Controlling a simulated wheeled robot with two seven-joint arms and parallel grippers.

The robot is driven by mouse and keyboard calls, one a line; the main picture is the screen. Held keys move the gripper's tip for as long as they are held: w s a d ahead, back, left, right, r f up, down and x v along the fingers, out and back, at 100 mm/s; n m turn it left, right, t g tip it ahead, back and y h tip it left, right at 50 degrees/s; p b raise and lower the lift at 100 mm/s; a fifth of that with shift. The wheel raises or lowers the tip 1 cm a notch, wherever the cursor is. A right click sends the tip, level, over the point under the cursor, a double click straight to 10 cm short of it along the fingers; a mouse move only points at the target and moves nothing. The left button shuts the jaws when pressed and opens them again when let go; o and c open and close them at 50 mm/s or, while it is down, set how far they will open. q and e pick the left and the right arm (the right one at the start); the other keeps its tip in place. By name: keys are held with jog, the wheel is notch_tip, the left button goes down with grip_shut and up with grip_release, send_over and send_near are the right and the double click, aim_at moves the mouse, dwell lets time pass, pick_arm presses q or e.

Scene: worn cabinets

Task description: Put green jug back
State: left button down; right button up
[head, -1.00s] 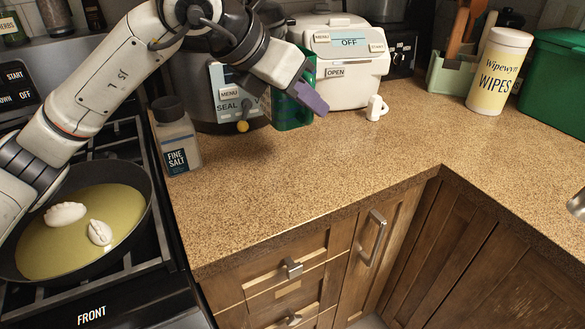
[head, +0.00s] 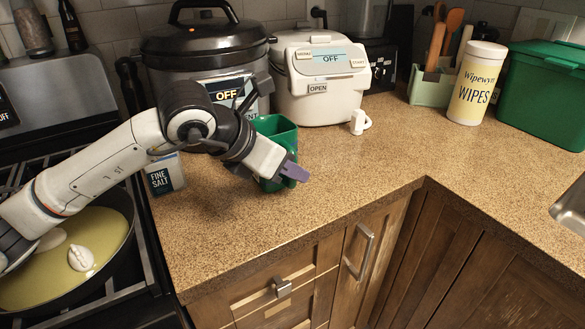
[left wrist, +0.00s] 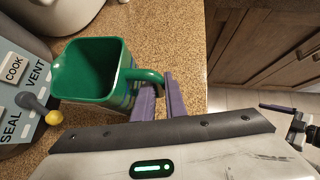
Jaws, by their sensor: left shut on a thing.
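The green jug (head: 275,128) is upright at the counter's left part, in front of the steel cooker and the white cooker. My left gripper (head: 292,172) is at the jug's front right side. In the left wrist view the open top of the jug (left wrist: 90,68) looks empty, and my left gripper's purple fingers (left wrist: 160,92) are closed around its handle (left wrist: 146,77). I cannot tell whether the jug's base touches the counter. What seems to be my right gripper (left wrist: 279,108) shows partly at the right edge of that view.
The salt container (head: 163,175) stands left of the jug, partly behind my arm. A small white mug (head: 359,123) stands by the white cooker (head: 318,98). A wipes canister (head: 478,88) and green bin (head: 541,95) stand right. The counter's middle (head: 400,150) is clear.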

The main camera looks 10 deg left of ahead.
pick_arm(q)
jog(key=c, duration=2.2)
grip_release()
jog(key=shift+f+b, duration=0.2)
jog(key=shift+b, duration=0.1)
jog(key=o, duration=0.4)
jog(key=shift+r, duration=0.1)
jog(key=shift+r+p, duration=0.3)
jog(key=shift+p, duration=0.1)
jog(key=v, duration=1.1)
jog(key=shift+s+a+r+b, duration=0.2)
jog(key=shift+s+b, duration=0.1)
jog(key=shift+b, duration=0.15)
jog(key=shift+r, duration=0.1)
